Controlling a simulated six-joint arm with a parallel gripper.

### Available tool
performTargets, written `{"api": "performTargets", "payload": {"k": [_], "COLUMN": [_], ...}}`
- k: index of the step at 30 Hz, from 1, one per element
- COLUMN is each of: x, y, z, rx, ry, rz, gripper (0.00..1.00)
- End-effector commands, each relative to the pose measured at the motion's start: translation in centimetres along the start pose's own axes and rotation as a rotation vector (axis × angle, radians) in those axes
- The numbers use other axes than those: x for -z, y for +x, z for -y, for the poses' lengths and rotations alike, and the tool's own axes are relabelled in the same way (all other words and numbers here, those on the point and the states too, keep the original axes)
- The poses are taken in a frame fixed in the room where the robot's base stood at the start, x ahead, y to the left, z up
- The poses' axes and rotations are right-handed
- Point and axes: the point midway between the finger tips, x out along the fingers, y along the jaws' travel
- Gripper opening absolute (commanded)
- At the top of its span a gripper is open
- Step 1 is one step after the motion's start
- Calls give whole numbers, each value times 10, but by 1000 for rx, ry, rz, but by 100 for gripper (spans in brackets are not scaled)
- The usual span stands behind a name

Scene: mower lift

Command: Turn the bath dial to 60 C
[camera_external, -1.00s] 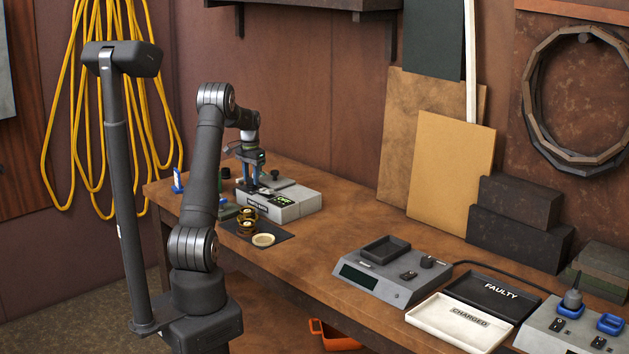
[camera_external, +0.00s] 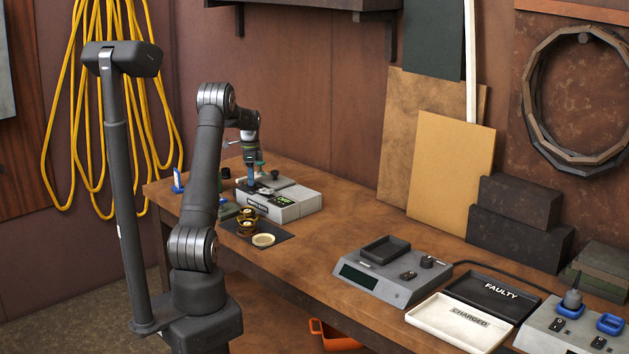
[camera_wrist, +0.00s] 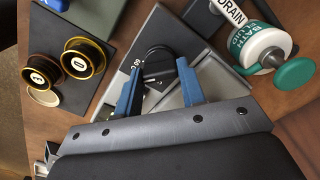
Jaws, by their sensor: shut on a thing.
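The bath is a light grey box (camera_external: 290,211) on the left part of the bench, with a small green-lit display. Its dial is a round black knob (camera_wrist: 158,60) in the wrist view, beside a printed "60 C" mark partly covered by a finger. My gripper (camera_wrist: 157,73) points down over the bath with its two blue fingers on either side of the dial, shut on it. In the external view my gripper (camera_external: 251,176) is at the bath's top left. The dial's pointer and the display's reading are too small or hidden to read.
A white and green bath fluid bottle (camera_wrist: 262,47) and a DRAIN label (camera_wrist: 232,12) are close at the right. The bench middle (camera_external: 330,225) is clear.

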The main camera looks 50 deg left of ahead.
Motion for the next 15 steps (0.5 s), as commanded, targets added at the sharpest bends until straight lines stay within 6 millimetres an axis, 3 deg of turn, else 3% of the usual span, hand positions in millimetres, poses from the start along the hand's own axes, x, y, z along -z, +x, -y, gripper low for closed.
{"api": "performTargets", "payload": {"k": [15], "x": [0], "y": [-1], "z": [1], "rx": [3], "ry": [62], "rz": [-1], "gripper": [14]}}
